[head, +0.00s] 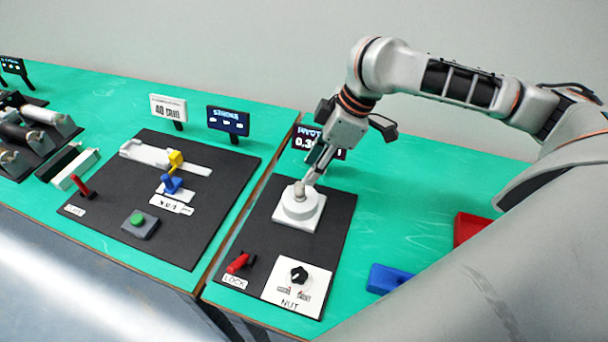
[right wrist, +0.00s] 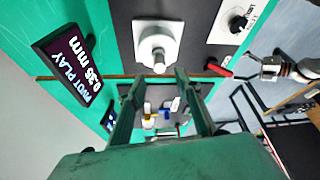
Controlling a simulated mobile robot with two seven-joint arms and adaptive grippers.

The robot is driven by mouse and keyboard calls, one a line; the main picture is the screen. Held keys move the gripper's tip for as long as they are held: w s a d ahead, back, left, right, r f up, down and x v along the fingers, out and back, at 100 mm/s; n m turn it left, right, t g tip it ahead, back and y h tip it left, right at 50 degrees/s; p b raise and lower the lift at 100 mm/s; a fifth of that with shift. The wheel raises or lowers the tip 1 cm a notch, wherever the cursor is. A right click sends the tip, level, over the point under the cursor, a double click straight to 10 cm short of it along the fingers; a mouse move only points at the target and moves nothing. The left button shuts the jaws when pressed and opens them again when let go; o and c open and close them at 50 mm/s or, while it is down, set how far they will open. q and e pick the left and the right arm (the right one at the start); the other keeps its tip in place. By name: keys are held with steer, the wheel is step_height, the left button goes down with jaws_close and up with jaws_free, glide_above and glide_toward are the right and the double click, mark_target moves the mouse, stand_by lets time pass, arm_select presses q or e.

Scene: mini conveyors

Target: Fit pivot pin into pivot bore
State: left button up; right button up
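The white square pivot block with a round boss (head: 301,207) stands on the dark right-hand mat; it also shows in the right wrist view (right wrist: 147,36). A small grey cylinder, apparently the pivot pin (right wrist: 158,60), stands up at the middle of the boss. How deep it sits in the bore is hidden. My right gripper (head: 303,184) is directly over the boss, at the pin. In the right wrist view its two green fingers (right wrist: 160,77) are spread, with the pin's top near the gap between their tips. A grey jointed end at the right edge, apparently my left gripper (right wrist: 268,70), is away from the block.
A red lock lever (head: 238,263) and a black nut knob (head: 299,274) stand in front of the block. A display reading pivot play 0.35 mm (right wrist: 72,68) stands behind. A blue bin (head: 388,279) and red bin (head: 467,228) lie right. Another station (head: 225,170) is left.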

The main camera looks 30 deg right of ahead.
steer(key=shift+p+v, duration=0.3)
steer(key=shift+v, duration=2)
